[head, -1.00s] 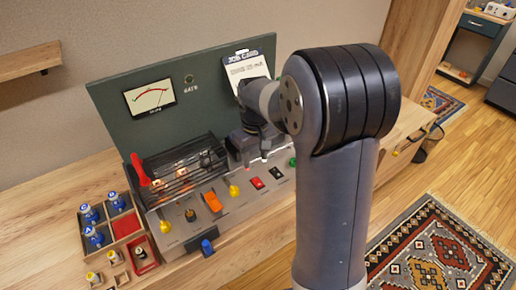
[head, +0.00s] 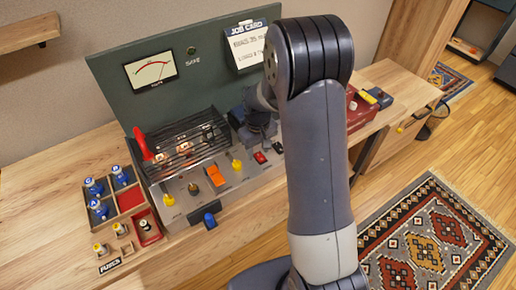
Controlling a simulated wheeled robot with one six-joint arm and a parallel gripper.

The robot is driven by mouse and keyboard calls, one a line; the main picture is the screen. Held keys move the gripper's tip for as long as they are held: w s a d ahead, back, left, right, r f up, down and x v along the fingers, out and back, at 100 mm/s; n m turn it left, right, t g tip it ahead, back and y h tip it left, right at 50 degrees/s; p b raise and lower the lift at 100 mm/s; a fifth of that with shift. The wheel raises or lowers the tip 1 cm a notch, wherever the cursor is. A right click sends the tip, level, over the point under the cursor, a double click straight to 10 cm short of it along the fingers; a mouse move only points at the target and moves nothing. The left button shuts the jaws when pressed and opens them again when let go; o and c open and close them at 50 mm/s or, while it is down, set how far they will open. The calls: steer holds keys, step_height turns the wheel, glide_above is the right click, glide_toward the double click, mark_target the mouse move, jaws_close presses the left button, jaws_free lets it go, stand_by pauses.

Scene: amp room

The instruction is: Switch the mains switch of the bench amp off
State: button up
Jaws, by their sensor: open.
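The bench amp stands on the wooden bench, with a dark green back panel (head: 205,65) and a sloping grey control panel. Along the control panel are an orange lever (head: 215,175), yellow knobs (head: 236,165), a dark knob (head: 193,188) and a red rocker switch (head: 260,157). A dark switch (head: 278,147) sits right of the red one. Labels are too small to read, so I cannot tell which is the mains switch. My gripper (head: 264,142) is open and empty, pointing down near the red and dark switches. Contact is unclear. My arm hides the panel's right end.
Open glass tubes under dark bars (head: 185,150) and a red lever (head: 142,143) are at the amp's left. A blue knob (head: 210,220) juts from the front. A red box (head: 358,108) sits right. A rug (head: 430,245) covers the floor.

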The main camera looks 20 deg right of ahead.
steer(key=shift+c, duration=0.4)
jaws_close()
steer(key=b, duration=0.1)
steer(key=t+b, duration=0.1)
steer(key=shift+s+d+f+b, duration=0.15)
steer(key=shift+f+b, duration=0.1)
steer(key=shift+b, duration=0.15)
steer(key=t+b, duration=0.1)
steer(key=y+b, duration=0.1)
steer(key=shift+s+r+t+b, duration=0.25)
steer(key=shift+r+t+b, duration=0.05)
steer(key=shift+t+b, duration=0.1)
steer(key=shift+o, duration=0.4)
jaws_free()
steer(key=shift+r, duration=0.1)
steer(key=a+v, duration=0.1)
steer(key=v, duration=0.9)
steer(key=shift+d+r, duration=0.3)
steer(key=shift+d, duration=0.15)
